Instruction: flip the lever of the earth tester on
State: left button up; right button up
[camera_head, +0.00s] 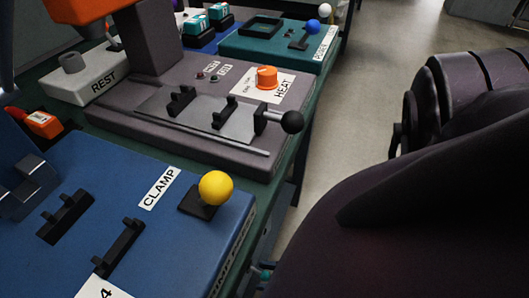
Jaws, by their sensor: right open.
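I cannot read a label that names the earth tester. A teal device (235,47) at the back has a lever with a blue ball (313,26) and a label too small to read for certain. A white ball (325,10) shows just behind it. I cannot tell whether this device is the tester. My right arm (420,220) is large and dark across the right side, in front of the benches and well apart from the teal device. My right gripper is open, but its fingers are hard to make out. My left gripper is not in view.
A grey HEAT press (230,153) with an orange knob (267,77) and a black ball lever (291,121) stands in the middle. In front is a blue CLAMP unit (120,195) with a yellow ball lever (215,188). A REST block (75,83) is left. The floor (350,110) is clear.

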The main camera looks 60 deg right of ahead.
grip_shut()
dwell(0.4)
jog(key=shift+w, duration=0.1)
